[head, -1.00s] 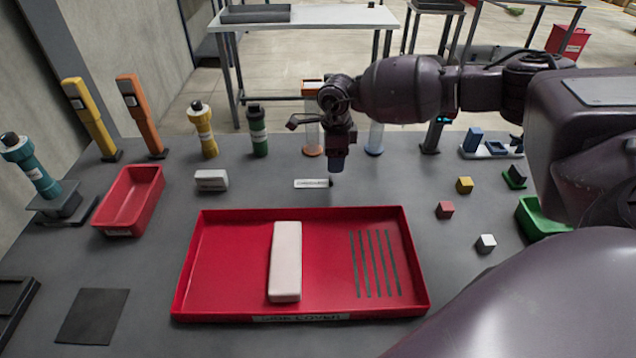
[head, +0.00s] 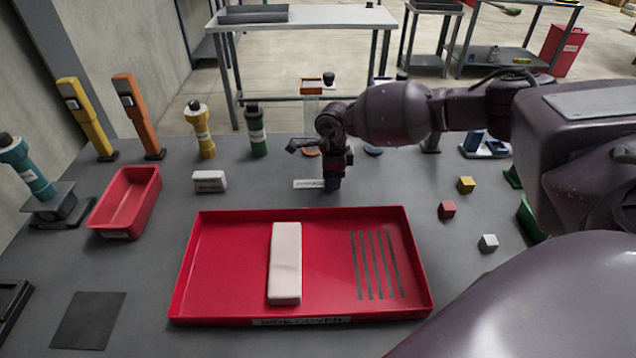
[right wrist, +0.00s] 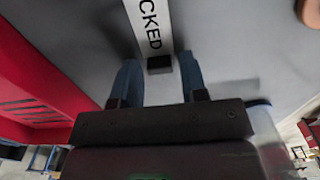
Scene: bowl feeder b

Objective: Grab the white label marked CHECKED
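The white label (head: 306,184) lies flat on the grey table behind the red tray; its right end is hidden by my right gripper (head: 332,186) in the head view. In the right wrist view the label (right wrist: 150,25) shows the letters "CKED" and has a small black block at its near end. My right gripper (right wrist: 159,72) points down with its two blue fingers apart, one on each side of the black block. It appears open, with the fingers not visibly pressing on the block. My left gripper is out of view.
The large red tray (head: 215,309) with a pale block (head: 286,262) stands in front. A white box (head: 209,181) lies left of the label. Red (head: 447,209), yellow (head: 466,185) and white (head: 488,243) cubes lie to the right. Bottles (head: 257,130) stand behind.

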